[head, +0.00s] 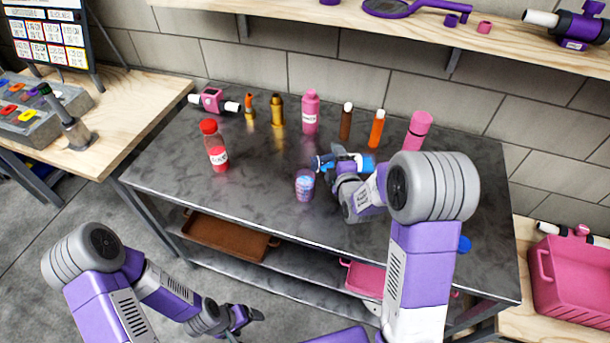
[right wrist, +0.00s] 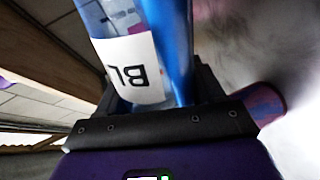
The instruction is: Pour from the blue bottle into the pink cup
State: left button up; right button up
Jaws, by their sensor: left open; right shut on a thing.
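The blue bottle (head: 365,163) lies nearly level, tipped on its side, in my right gripper (head: 343,163). Its left end is above and slightly right of the cup (head: 305,186). The right wrist view shows the bottle (right wrist: 178,45) between the fingers, with a white label. The cup looks pinkish with blue-purple patches and stands upright on the dark table; part of it shows in the right wrist view (right wrist: 264,103). I cannot tell whether liquid is flowing. My left gripper (head: 246,318) is open and empty, low in front of the table.
A red-capped bottle (head: 215,147) stands left of the cup on the dark table (head: 250,180). Several bottles, including a pink one (head: 310,112) and an orange one (head: 377,129), stand along the back. A brown tray (head: 225,238) sits on the lower shelf.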

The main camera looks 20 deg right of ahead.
jog(key=shift+r+n+p, duration=0.4)
jog(key=shift+r+p, duration=0.1)
dwell(1.2)
